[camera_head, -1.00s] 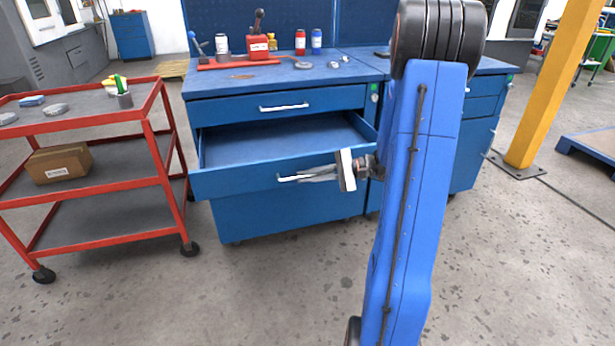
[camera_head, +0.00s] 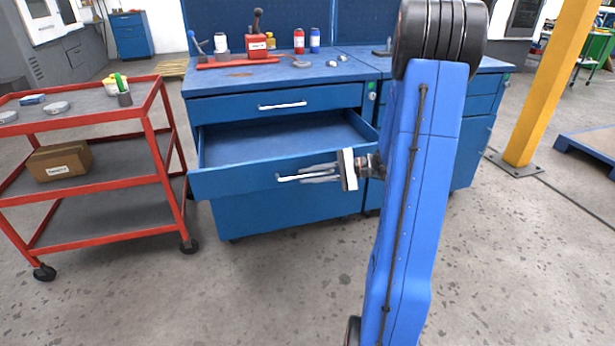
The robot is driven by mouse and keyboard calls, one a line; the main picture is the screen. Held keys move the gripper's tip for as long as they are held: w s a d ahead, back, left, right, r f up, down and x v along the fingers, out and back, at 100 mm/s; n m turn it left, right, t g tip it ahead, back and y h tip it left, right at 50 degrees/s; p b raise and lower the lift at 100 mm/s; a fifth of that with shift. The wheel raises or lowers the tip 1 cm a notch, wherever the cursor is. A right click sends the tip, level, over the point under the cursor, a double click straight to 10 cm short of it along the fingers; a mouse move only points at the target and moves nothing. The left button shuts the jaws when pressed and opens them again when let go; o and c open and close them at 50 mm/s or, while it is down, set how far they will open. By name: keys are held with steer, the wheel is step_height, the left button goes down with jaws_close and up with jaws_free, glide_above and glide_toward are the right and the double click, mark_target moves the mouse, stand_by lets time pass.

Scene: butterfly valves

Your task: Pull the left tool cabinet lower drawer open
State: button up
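The left tool cabinet (camera_head: 285,213) is blue. Its lower drawer (camera_head: 235,180) stands pulled well out, and its empty interior (camera_head: 265,142) shows. The drawer's pale bar handle (camera_head: 288,179) is on the front panel, its right part overlapped by my gripper. My gripper (camera_head: 302,174) comes in from the right at the handle. Its two fingers show apart, one above the other, with the handle between or just beside them; I cannot tell if they touch it. The upper drawer (camera_head: 230,107) is shut.
A red cart (camera_head: 165,157) with a cardboard box (camera_head: 58,160) stands at the left. Bottles, a red tool (camera_head: 257,46) and small parts lie on the cabinet top. A second blue cabinet (camera_head: 480,135) stands behind my arm. The floor in front is clear.

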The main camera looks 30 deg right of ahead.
steer(key=v, duration=1.6)
steer(key=shift+s+d, duration=0.2)
steer(key=shift+d, duration=0.05)
steer(key=shift+r, duration=0.1)
steer(key=s+a+r+n+g+h, duration=0.1)
steer(key=s+a+n+g+h, duration=0.2)
steer(key=a, duration=0.7)
steer(key=s+a+r+n+g, duration=0.15)
steer(key=a+g, duration=0.25)
steer(key=a, duration=0.5)
steer(key=s+a+r+n+t+h, duration=0.1)
steer(key=s+a+n+t+h, duration=0.1)
steer(key=s+a+n+h, duration=0.7)
steer(key=s+a, duration=0.1)
steer(key=s, duration=0.3)
steer(key=shift+s+r+t+h, duration=0.3)
steer(key=shift+s+t+h, duration=0.05)
steer(key=shift+t+h, duration=0.05)
